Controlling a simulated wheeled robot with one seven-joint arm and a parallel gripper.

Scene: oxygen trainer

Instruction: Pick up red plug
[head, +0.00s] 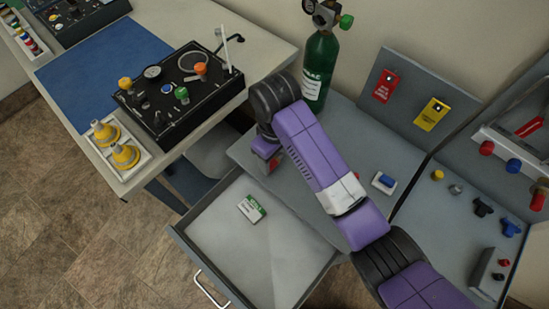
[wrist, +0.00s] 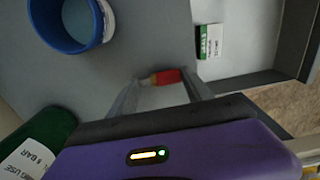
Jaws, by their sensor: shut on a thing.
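The red plug (wrist: 167,77) is between my fingertips in the wrist view, with a paler tan end on its left. My gripper (wrist: 166,80) is shut on it, and the fingers touch it at both sides. In the head view my gripper (head: 266,152) is low over the grey bench's left edge, beside the open drawer, partly hidden by my arm. A small bit of red (head: 274,162) shows there. I cannot tell from these views whether the plug touches the bench.
An open grey drawer (head: 215,232) holds a green-and-white card (head: 251,208). A green gas cylinder (head: 320,65) stands behind my arm. A blue-rimmed cup (wrist: 107,25) is near my gripper. A black control box (head: 160,120) sits on the left table.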

